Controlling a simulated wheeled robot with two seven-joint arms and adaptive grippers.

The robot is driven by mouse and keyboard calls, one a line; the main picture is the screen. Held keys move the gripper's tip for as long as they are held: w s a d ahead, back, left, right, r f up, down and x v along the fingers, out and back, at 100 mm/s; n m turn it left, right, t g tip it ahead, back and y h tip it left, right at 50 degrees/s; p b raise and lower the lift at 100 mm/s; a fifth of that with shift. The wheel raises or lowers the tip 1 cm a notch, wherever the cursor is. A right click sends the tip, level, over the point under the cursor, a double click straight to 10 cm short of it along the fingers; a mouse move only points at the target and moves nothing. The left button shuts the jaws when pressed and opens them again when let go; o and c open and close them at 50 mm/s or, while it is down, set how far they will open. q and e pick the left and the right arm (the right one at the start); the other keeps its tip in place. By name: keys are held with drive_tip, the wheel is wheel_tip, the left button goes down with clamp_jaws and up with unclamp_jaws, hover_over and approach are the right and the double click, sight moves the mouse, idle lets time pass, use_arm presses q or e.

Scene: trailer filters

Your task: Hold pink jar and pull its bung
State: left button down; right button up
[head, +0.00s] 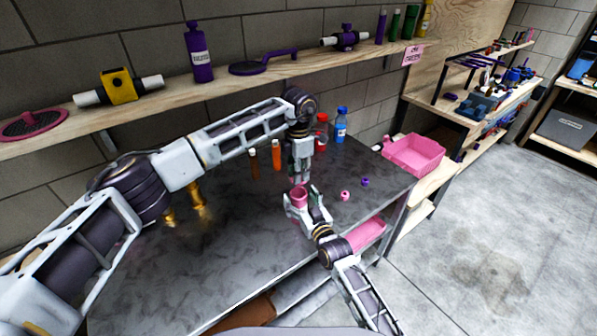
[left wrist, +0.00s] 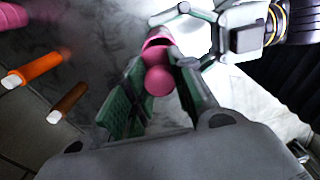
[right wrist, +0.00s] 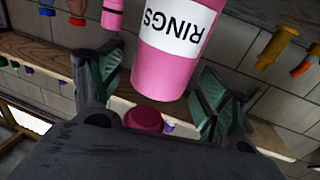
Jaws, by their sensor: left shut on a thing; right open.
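The pink jar (head: 299,198) is above the table. In the right wrist view the jar (right wrist: 175,50) appears upside down with a white "RINGS" label. My right gripper (head: 308,203) is open, with the jar between its spread fingers (right wrist: 158,70); contact is unclear. My left gripper (head: 299,181) points down from above and is shut on the round pink bung (left wrist: 158,80), between its green fingers (left wrist: 160,75). The bung is by the jar's mouth (left wrist: 156,40); whether it is seated I cannot tell. In the right wrist view my palm partly hides the bung (right wrist: 145,118).
Orange (head: 276,155) and brown (head: 254,164) handles, a red bottle (head: 321,133) and a blue bottle (head: 341,127) stand behind. A pink bin (head: 414,155) is beyond. A shelf (head: 160,100) runs along the wall.

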drive_tip(key=v, duration=1)
drive_tip(key=shift+s, duration=0.15)
drive_tip(key=shift+d, duration=0.1)
idle(0.6)
